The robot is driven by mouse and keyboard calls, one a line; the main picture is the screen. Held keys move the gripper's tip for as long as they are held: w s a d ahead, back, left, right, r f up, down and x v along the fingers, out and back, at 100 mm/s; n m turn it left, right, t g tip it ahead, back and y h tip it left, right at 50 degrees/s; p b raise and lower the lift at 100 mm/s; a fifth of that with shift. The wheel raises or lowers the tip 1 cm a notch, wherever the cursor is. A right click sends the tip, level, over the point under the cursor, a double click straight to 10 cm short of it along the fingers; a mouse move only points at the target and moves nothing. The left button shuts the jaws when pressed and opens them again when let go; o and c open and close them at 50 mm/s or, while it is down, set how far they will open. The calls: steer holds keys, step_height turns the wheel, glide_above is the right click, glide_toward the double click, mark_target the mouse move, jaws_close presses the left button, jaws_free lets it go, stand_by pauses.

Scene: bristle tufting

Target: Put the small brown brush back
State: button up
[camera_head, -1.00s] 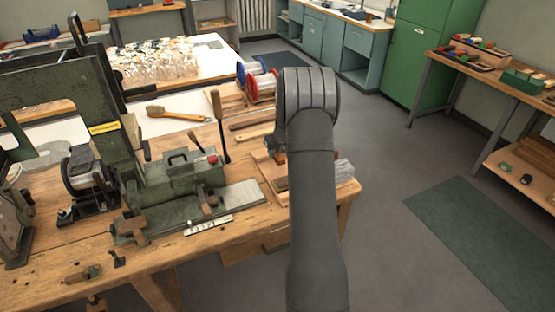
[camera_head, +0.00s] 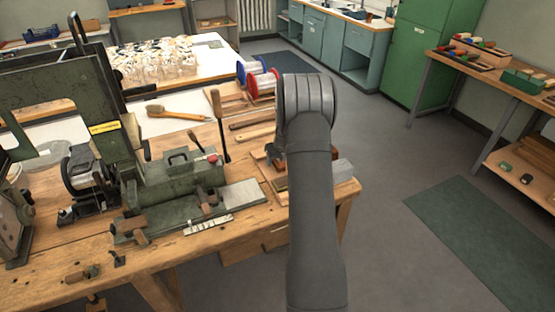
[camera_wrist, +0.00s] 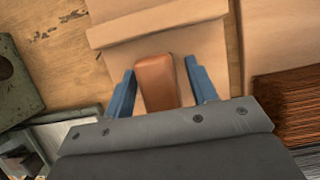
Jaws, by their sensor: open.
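A small brown block with rounded corners, which looks like the small brown brush (camera_wrist: 157,82), lies on a pale wooden board or tray (camera_wrist: 205,45) in the wrist view. My gripper (camera_wrist: 158,85) is open, with one blue finger on each side of the brown block. A gap shows on both sides, wider at the right finger. Its near end is hidden by the gripper body. In the head view my arm covers most of this spot, and only part of the gripper (camera_head: 273,151) shows at the bench's right end.
Brown bristles (camera_wrist: 285,95) lie right of my gripper in the wrist view. A green machine (camera_head: 180,180) stands left of my arm in the head view. A larger wooden-handled brush (camera_head: 178,112) and red and blue spools (camera_head: 262,84) lie behind. Open floor is to the right.

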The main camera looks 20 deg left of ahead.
steer(key=v, duration=1.2)
steer(key=shift+r, duration=0.1)
steer(key=x, duration=1.2)
steer(key=shift+r, duration=1.15)
